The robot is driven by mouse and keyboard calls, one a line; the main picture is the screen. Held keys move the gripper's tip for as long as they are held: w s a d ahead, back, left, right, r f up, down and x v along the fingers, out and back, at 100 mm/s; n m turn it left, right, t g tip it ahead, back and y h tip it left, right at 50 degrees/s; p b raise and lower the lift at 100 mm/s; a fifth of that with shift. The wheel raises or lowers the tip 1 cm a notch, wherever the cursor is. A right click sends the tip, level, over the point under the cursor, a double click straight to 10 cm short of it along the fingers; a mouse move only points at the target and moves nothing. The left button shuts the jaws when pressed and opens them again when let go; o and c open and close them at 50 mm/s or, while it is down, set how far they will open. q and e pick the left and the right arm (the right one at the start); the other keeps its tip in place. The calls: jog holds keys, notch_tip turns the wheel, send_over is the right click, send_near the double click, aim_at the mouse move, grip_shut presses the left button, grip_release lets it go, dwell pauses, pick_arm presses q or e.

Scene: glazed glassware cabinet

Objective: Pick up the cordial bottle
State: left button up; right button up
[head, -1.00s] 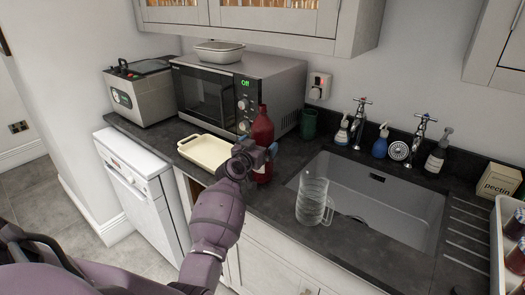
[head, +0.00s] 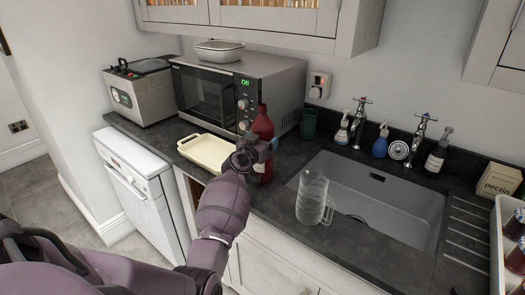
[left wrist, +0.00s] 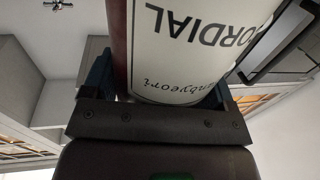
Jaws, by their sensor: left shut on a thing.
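The cordial bottle (head: 263,126) is dark red and stands upright on the worktop just in front of the microwave's right end. My left gripper (head: 256,150) is at its lower half, shut on it, and hides part of its front. In the left wrist view the bottle's white label (left wrist: 195,45), reading "CORDIAL", fills the space between the fingers of the left gripper (left wrist: 155,95). I cannot tell whether the bottle's base touches the worktop. My right gripper is not in view.
A cream tray (head: 206,167) lies left of the bottle. A glass jug (head: 312,200) stands to the right by the sink (head: 385,205). A green cup (head: 309,123) is behind right. The microwave (head: 240,90) stands close behind. Bare worktop lies in front.

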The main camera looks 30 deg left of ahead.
pick_arm(q)
jog(key=shift+c, duration=1.1)
jog(key=shift+r, duration=0.15)
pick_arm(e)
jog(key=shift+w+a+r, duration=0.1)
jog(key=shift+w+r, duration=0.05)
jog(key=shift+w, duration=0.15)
pick_arm(q)
jog(key=shift+w+r, duration=0.1)
jog(key=shift+r, duration=0.45)
notch_tip(320, 180, up, 17)
jog(key=p, duration=0.1)
send_over(263, 105)
jog(key=shift+a+r, duration=0.1)
jog(key=shift+r, duration=0.85)
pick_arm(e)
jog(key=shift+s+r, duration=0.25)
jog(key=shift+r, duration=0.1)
